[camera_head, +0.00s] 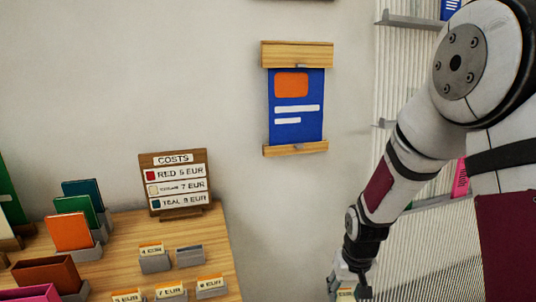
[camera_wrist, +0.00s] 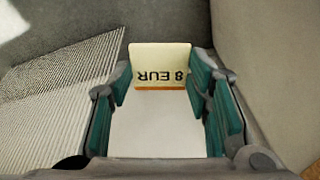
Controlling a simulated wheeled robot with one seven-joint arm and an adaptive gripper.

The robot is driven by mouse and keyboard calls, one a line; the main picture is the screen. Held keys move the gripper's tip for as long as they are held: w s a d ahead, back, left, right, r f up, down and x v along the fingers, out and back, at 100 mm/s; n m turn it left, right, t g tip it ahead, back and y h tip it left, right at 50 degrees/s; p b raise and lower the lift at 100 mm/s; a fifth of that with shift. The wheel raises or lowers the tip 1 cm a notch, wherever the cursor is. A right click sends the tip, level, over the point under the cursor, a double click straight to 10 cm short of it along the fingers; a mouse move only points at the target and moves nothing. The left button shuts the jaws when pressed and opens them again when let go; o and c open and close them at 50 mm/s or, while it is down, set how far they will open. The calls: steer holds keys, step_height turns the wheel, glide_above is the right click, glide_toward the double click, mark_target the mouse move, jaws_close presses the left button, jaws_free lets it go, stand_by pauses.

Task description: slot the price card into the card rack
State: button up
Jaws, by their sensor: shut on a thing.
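A cream price card with an orange edge, reading "8 EUR" upside down in the wrist view (camera_wrist: 160,55), is between the teal pads of my gripper (camera_wrist: 158,88). My gripper (camera_head: 348,288) is shut on it. In the head view the card (camera_head: 345,295) shows only in part at the bottom edge, right of the table and apart from it. On the wooden table, small grey card holders stand in two rows. The back right holder (camera_head: 190,256) shows no cream card. Several others hold cream price cards, such as the "4 EUR" card (camera_head: 151,249).
A wooden "COSTS" board (camera_head: 179,183) stands at the table's back; its bottom line reads teal 8 EUR. Teal, green and orange pieces (camera_head: 70,233) stand in holders at left. A blue poster (camera_head: 296,106) hangs on the wall. A ribbed panel with shelves (camera_head: 410,20) is at right.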

mark_target(345, 301)
steer(key=shift+s+r+p, duration=0.5)
steer(key=shift+r+p, duration=0.15)
steer(key=shift+r, duration=0.15)
steer(key=shift+s+r+p, duration=0.5)
steer(key=shift+r+p, duration=0.1)
steer(key=shift+r, duration=0.15)
steer(key=w+a+f+n+y+b, duration=0.1)
steer(key=w+a+f+n+b, duration=0.4)
steer(key=f, duration=0.7)
steer(key=w+a+f+n+b, duration=0.3)
steer(key=f+b, duration=0.4)
steer(key=f, duration=0.5)
steer(key=w+a+f+n+y+b, duration=0.1)
steer(key=w+a+f+n+b, duration=0.4)
steer(key=f, duration=0.8)
steer(key=s+a+f+n+g+b, duration=0.1)
steer(key=f+b, duration=0.4)
steer(key=f, duration=0.8)
steer(key=s+a+f+n+b, duration=0.4)
steer(key=a+f+n+b, duration=0.1)
steer(key=f, duration=0.8)
steer(key=s+a+f+n+g+b, duration=0.1)
steer(key=s+a+f+n+b, duration=0.2)
steer(key=f+b, duration=0.4)
step_height(345, 301, down, 7)
steer(key=shift+s+n+g, duration=0.25)
steer(key=shift+n+g, duration=0.05)
steer(key=shift+n, duration=0.2)
steer(key=shift+f+b, duration=2.7)
steer(key=shift+f, duration=2.1)
